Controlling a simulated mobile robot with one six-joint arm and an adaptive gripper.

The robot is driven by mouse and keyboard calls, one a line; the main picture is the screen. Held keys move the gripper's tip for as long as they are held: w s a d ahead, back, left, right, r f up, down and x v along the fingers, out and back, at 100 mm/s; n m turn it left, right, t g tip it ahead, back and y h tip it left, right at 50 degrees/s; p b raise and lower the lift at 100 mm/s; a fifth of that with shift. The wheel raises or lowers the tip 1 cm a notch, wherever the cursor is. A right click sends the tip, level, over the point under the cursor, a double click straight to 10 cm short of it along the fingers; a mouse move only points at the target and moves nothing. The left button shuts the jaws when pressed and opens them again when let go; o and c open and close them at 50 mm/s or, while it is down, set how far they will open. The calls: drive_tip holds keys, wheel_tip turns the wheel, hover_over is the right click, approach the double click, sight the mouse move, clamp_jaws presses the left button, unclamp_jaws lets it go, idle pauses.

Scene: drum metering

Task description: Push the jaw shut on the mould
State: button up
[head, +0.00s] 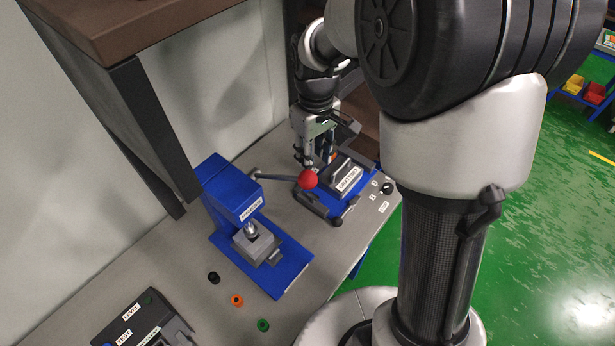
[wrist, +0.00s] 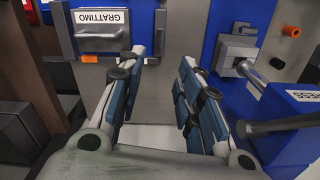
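My gripper (head: 318,160) hangs over the far part of the bench, beside the blue fixture labelled GRATTIMO (head: 318,206). In the wrist view its two fingers (wrist: 165,95) are apart with nothing between them. A grey block with a bar handle (head: 343,172) sits on that fixture; it also shows in the wrist view (wrist: 99,44), upper left. The blue press (head: 232,190) has a grey block (head: 256,247) on its base under the ram, seen in the wrist view too (wrist: 234,52). I cannot tell which parts are the jaw and the mould.
The press lever ends in a red ball (head: 308,178) close to my gripper. Black (head: 214,278), orange (head: 237,300) and green (head: 263,325) caps stand in front of the press. A dark labelled box (head: 128,325) sits at the near left. A brown shelf (head: 130,25) overhangs the bench.

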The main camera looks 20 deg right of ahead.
sight(313, 194)
wheel_tip(313, 194, down, 16)
drive_tip(key=b, duration=0.4)
drive_tip(key=shift+f+b, duration=0.1)
drive_tip(key=shift+b, duration=0.2)
drive_tip(key=shift+c, duration=0.4)
clamp_jaws()
